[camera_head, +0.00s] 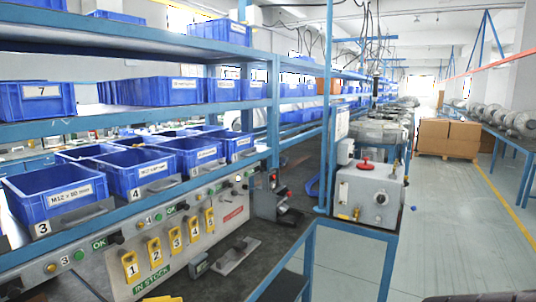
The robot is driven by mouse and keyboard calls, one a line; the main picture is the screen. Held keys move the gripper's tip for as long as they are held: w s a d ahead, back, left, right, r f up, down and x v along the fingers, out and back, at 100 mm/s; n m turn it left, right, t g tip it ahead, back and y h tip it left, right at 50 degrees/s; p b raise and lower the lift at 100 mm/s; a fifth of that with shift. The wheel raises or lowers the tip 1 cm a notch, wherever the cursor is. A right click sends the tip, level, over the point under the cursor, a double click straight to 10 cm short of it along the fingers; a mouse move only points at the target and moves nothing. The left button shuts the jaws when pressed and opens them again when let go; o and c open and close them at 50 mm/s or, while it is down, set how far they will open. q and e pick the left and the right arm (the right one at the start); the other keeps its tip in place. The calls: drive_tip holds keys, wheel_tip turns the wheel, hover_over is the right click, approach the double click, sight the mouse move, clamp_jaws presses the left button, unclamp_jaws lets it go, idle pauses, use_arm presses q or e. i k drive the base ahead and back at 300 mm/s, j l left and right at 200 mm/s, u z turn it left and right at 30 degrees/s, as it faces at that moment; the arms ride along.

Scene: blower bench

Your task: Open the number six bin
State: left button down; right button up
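A row of open blue bins stands on the lower shelf at the left. The nearest bin (62,190) carries a 3, and the one beside it (128,169) carries a 4. Farther along the row are another blue bin (197,153) and a smaller-looking one at the end (238,146); their numbers are too small to read. I cannot read a 6 on any bin. A blue bin marked 7 (36,101) sits on the shelf above. Neither of my grippers can be made out in view.
Below the bins is a grey panel (120,262) with buttons and yellow numbered tags (154,252). A grey machine (368,195) stands on a blue-framed bench at centre right. Cardboard boxes (447,138) stand farther back. The aisle floor (460,225) at the right is clear.

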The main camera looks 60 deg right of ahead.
sight(236, 146)
drive_tip(key=l+z, duration=0.1)
drive_tip(key=l, duration=0.5)
drive_tip(key=i+l+z, duration=0.15)
drive_tip(key=l, duration=0.4)
drive_tip(key=l+z, duration=0.1)
drive_tip(key=l, duration=0.5)
